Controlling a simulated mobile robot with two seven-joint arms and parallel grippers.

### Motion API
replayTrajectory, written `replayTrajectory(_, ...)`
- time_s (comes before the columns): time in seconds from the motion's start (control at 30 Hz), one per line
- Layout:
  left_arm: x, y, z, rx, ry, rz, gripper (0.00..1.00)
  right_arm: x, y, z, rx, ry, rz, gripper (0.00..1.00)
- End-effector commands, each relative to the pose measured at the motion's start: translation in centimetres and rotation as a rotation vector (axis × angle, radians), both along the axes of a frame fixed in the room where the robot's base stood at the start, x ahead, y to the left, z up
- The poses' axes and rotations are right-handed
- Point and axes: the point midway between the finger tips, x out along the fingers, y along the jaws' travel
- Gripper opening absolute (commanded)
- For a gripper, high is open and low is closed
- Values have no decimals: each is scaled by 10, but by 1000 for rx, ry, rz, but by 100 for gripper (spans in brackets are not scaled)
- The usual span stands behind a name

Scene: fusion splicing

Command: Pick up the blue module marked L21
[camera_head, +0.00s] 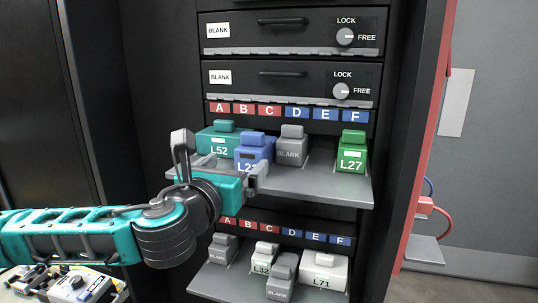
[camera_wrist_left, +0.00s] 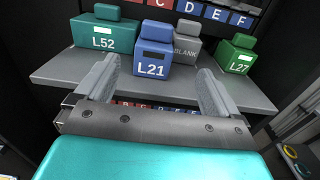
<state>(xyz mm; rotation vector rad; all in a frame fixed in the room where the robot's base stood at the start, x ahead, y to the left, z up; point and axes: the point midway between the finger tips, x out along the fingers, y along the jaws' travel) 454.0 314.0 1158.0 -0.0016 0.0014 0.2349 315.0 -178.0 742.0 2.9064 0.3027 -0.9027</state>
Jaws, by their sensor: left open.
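The blue module L21 (camera_head: 254,146) stands on the upper pulled-out shelf, between the teal L52 module (camera_head: 217,142) and a grey BLANK module (camera_head: 291,147). The arm partly covers its label in the head view; the wrist view shows the L21 module (camera_wrist_left: 153,52) with its label in full. My left gripper (camera_head: 232,170) is open and empty in front of it. In the left wrist view the left gripper (camera_wrist_left: 158,72) has its fingers on either side of L21's front, apart from it. My right gripper is not in view.
A green L27 module (camera_head: 352,152) stands at the right of the upper shelf (camera_head: 335,188). A lower shelf (camera_head: 240,286) holds grey blanks and white modules L32 (camera_head: 266,256) and L71 (camera_head: 323,270). Closed drawers (camera_head: 290,80) are above. A red-edged cabinet side (camera_head: 425,140) stands right.

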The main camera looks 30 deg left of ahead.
Motion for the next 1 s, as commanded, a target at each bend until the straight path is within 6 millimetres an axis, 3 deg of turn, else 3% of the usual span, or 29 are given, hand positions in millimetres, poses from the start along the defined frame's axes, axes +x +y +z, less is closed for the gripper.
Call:
replayTrajectory(0.4, 61, 16, 1, 2, -1, 3, 96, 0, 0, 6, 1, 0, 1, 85)
replayTrajectory(0.67, 78, 21, 0, 3, -1, 2, 96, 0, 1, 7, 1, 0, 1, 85)
replayTrajectory(1.0, 117, 35, -5, 1, -2, 1, 96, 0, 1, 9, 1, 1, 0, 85)
